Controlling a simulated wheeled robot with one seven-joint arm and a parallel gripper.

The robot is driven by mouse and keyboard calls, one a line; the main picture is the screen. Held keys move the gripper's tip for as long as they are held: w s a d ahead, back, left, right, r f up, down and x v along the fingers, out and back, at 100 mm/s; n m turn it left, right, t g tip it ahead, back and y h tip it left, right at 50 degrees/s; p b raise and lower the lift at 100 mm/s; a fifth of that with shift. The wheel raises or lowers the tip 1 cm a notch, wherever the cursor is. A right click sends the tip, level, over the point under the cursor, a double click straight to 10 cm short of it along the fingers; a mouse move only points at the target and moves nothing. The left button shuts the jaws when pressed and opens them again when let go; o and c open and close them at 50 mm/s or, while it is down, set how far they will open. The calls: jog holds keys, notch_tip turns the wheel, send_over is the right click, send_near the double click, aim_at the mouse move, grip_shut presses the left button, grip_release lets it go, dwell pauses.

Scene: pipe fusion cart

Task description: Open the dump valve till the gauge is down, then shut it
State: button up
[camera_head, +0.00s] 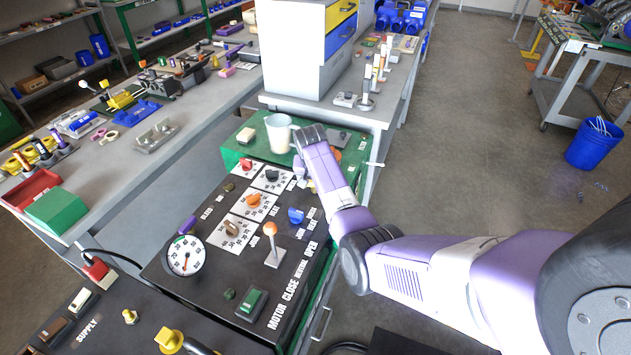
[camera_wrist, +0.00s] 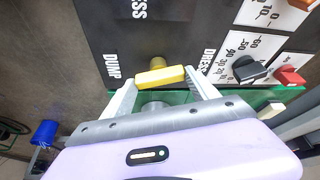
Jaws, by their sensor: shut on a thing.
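The dump valve's yellow bar handle (camera_wrist: 159,75) sits on a brass stem between the DUMP and DRESS labels in the wrist view. It lies nearly crosswise in that view, slightly tilted. My gripper (camera_wrist: 161,77) has its two white fingers at the bar's ends and is shut on it. In the head view my wrist covers the handle at the panel's far right. The round white gauge (camera_head: 185,260) is at the panel's left side. Its red needle appears to point toward the lower part of the dial; the exact reading is too small to tell.
The black panel (camera_head: 205,290) carries several knobs and an orange-topped lever (camera_head: 271,245). A pale mug (camera_head: 279,133) stands on the green surface beyond, close to my wrist. A grey bench (camera_head: 190,110) runs along the left.

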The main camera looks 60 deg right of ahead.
jog(key=shift+w+a+m+g+b, duration=0.15)
jog(key=shift+m+g+b, duration=0.3)
jog(key=shift+m, duration=0.65)
jog(key=o, duration=1.4)
jog(key=shift+c, duration=0.2)
jog(key=v, duration=0.8)
jog(key=shift+a+f, duration=0.1)
